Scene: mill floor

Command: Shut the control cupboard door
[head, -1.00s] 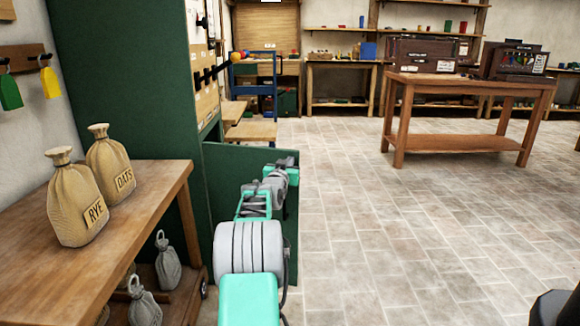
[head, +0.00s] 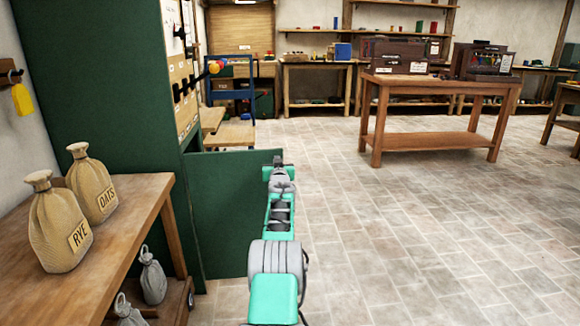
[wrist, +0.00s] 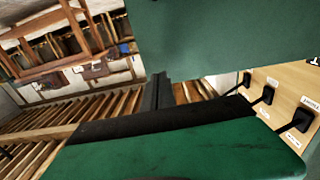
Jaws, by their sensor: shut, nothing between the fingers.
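The tall green control cupboard (head: 100,70) stands at the left in the head view. Its door (head: 228,205) is open, a green panel standing out to the right of the cupboard front. My gripper (head: 278,158) is at the door's free right edge, near its top; I cannot tell whether it touches. In the wrist view the dark fingertips (wrist: 162,88) are together and empty. A green panel (wrist: 215,35) fills the top of that view, and switches on a light board (wrist: 282,100) show at the right.
A wooden bench (head: 125,200) with RYE (head: 60,222) and OATS (head: 92,185) sacks stands at the left, near the door. Tiled floor (head: 400,230) to the right is clear up to a table (head: 440,84).

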